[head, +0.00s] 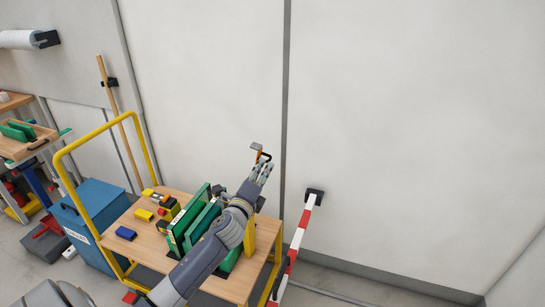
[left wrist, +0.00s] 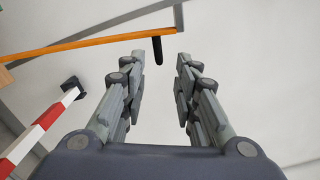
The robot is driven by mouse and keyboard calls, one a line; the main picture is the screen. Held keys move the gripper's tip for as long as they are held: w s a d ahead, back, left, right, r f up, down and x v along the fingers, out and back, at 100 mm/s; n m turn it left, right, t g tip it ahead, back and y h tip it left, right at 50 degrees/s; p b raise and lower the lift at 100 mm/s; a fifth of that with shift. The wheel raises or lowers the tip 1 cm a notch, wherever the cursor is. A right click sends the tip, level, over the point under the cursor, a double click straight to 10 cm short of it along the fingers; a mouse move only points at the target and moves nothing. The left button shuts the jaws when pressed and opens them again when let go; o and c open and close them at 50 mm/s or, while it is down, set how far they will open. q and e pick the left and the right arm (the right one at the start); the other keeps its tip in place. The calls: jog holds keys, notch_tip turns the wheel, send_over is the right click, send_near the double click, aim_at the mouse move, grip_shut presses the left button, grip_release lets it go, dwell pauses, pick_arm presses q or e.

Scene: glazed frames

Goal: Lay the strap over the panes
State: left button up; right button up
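Green-edged panes (head: 196,217) stand upright, side by side, on the wooden deck of a yellow-framed trolley. My left arm crosses in front of them and hides part of them. My left gripper (head: 264,171) is raised above the trolley's right end, near the wall. Just above its fingertips is an orange piece (head: 260,157) with a grey bracket-like end, probably the strap. In the left wrist view a long orange band (left wrist: 100,40) runs across beyond the fingers, with a black end piece (left wrist: 157,50) hanging between the fingertips. The fingers are apart, not closed on it. My right gripper is not seen.
A blue bin (head: 95,215) stands left. A red-white barrier bar (head: 293,245) is close on the right. The wall beyond is bare.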

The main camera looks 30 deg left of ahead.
aim_at(269, 159)
pick_arm(q)
jog(key=x, duration=0.7)
jog(key=shift+w+f+p, duration=0.1)
jog(key=shift+f+p, duration=0.05)
jog(key=shift+p, duration=0.15)
grip_shut()
